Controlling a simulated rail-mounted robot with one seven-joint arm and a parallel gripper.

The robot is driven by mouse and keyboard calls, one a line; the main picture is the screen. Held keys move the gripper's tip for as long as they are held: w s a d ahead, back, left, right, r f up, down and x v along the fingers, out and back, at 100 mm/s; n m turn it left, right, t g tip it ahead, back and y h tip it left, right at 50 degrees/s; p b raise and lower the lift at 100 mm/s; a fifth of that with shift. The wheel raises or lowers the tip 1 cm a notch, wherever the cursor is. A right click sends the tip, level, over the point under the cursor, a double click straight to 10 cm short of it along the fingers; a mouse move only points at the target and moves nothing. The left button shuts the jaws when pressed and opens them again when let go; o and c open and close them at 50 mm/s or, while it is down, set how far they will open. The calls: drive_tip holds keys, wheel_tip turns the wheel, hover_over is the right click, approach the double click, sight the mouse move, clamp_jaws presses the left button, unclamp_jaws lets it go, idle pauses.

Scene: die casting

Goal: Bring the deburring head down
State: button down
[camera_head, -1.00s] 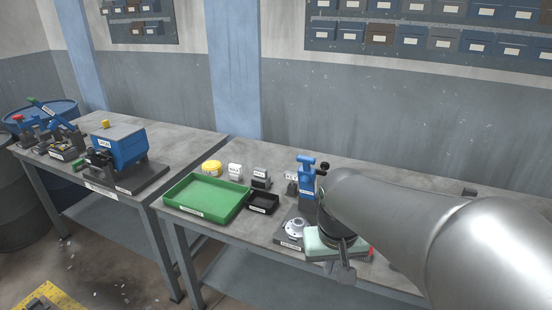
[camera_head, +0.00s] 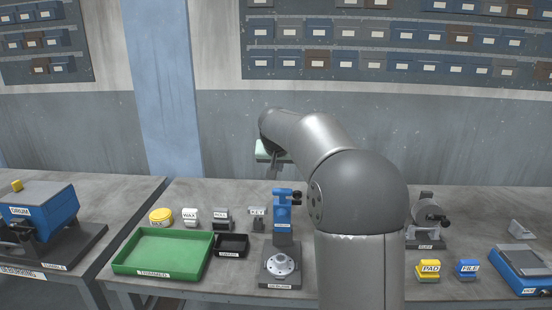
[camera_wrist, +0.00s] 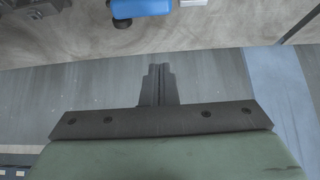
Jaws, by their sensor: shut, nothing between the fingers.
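The deburring head appears to be the blue upright unit (camera_head: 283,212) on the bench, with a black knob at its upper right. In front of its column is a dark base with a round grey metal disc (camera_head: 281,265). The head stands high above the disc, with a gap between them. My gripper (camera_wrist: 159,72) is shut and empty. In the head view its pale green body shows above and behind the unit, against the wall, apart from it; my arm partly hides it. In the wrist view a blue part (camera_wrist: 140,7) with a black knob shows at the top edge, beyond the fingertips.
A green tray (camera_head: 118,268) and a small black tray (camera_head: 233,253) lie left of the unit. Small labelled blocks and a yellow tin (camera_head: 161,216) stand behind them. Right of my arm are a grey machine (camera_head: 427,222), a yellow pad block (camera_head: 428,270) and a blue file block (camera_head: 467,268).

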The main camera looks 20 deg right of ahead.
drive_tip(key=x, duration=0.3)
drive_tip(key=shift+w+d+f, duration=0.1)
drive_tip(key=shift+w+f, duration=0.1)
drive_tip(key=shift+f, duration=0.05)
drive_tip(key=s, duration=0.1)
drive_tip(key=s+a, duration=0.1)
drive_tip(key=shift+s+a+f+p, duration=0.15)
drive_tip(key=shift+s+a+p, duration=0.05)
drive_tip(key=shift+s+p, duration=0.15)
drive_tip(key=shift+s+a+f, duration=0.3)
drive_tip(key=shift+s, duration=0.2)
drive_tip(key=shift+f+b, duration=0.15)
drive_tip(key=shift+b, duration=0.2)
